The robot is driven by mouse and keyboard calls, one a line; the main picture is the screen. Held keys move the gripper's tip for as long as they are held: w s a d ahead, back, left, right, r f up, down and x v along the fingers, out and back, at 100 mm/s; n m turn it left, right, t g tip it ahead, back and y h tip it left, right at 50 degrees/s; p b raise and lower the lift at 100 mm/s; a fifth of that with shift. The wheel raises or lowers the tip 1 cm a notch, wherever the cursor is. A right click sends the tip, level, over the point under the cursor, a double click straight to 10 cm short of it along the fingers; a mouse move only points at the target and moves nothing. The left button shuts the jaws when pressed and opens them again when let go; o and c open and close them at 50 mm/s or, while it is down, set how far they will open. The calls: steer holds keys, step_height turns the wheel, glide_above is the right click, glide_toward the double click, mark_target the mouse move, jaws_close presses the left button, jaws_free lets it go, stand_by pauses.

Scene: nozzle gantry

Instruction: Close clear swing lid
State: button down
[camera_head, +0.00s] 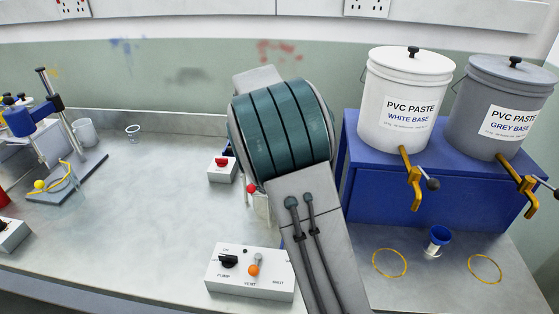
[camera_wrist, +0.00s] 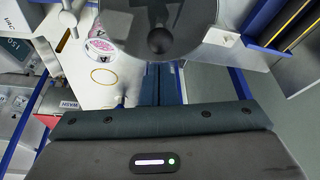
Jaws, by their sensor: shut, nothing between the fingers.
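In the wrist view a large, round, grey, glassy-looking disc (camera_wrist: 192,30) with a dark round knob at its middle fills the top centre. It looks like the clear swing lid, but its hinge and tilt cannot be made out. My gripper (camera_wrist: 164,68) shows as two dark blue fingers side by side, shut and empty. Their tips lie at the disc's near edge in the picture; I cannot tell whether they touch it. In the head view my arm covers the middle of the bench, and neither the gripper nor a lid can be made out there.
A pump and vent control box (camera_head: 250,272) and a red-button box (camera_head: 222,168) stand left of my arm. A white paste bucket (camera_head: 405,100) and a grey one (camera_head: 500,108) stand on a blue stand (camera_head: 375,190) at right. The bench (camera_head: 150,210) is clear at centre left.

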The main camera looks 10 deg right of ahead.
steer(key=d, duration=0.3)
steer(key=shift+s+d+r, duration=0.3)
steer(key=shift+r, duration=0.1)
steer(key=a+v, duration=0.1)
steer(key=v, duration=0.9)
steer(key=s+f+n+t+y, duration=0.1)
steer(key=s+f+n, duration=0.3)
steer(key=s+n, duration=0.5)
steer(key=s+f+n+t+y, duration=0.2)
steer(key=s+f+n, duration=0.3)
steer(key=s, duration=1.4)
steer(key=n+y, duration=0.1)
steer(key=n, duration=0.3)
steer(key=shift+s, duration=0.25)
